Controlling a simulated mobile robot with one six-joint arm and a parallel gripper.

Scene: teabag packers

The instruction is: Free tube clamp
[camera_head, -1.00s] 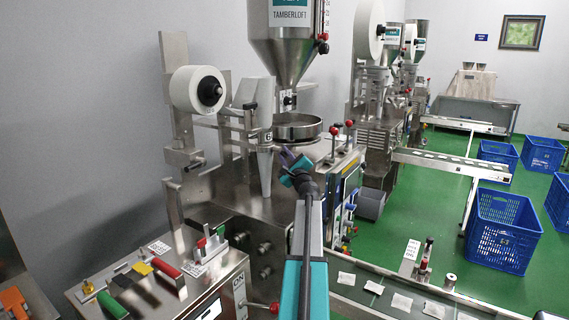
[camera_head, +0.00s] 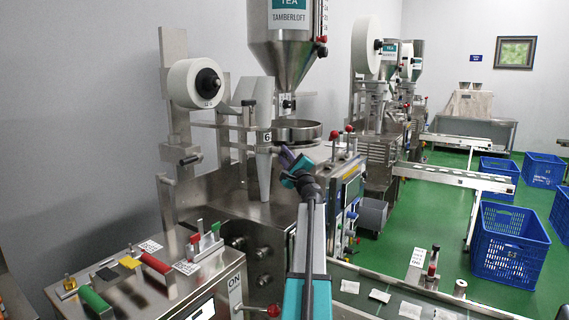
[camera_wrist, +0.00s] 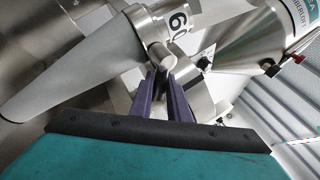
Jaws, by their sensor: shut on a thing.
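The tube clamp (camera_head: 264,137), a metal bracket marked 6, sits around the upper part of a grey tapered tube (camera_head: 265,178). In the wrist view the clamp's marked plate (camera_wrist: 179,24) and the tube (camera_wrist: 85,68) fill the upper left. My gripper (camera_head: 287,158) is just right of the tube and clamp in the head view. In the wrist view its purple fingers (camera_wrist: 161,92) are close together on a short round metal handle (camera_wrist: 160,56) by the clamp. The exact contact between the fingertips and the handle is partly hidden.
A steel hopper (camera_head: 288,45) hangs above, with a round pan (camera_head: 292,131) below it. A white paper roll (camera_head: 194,84) is at the left. A control panel (camera_head: 140,290) stands at lower left, a conveyor with teabags (camera_head: 380,296) at lower right.

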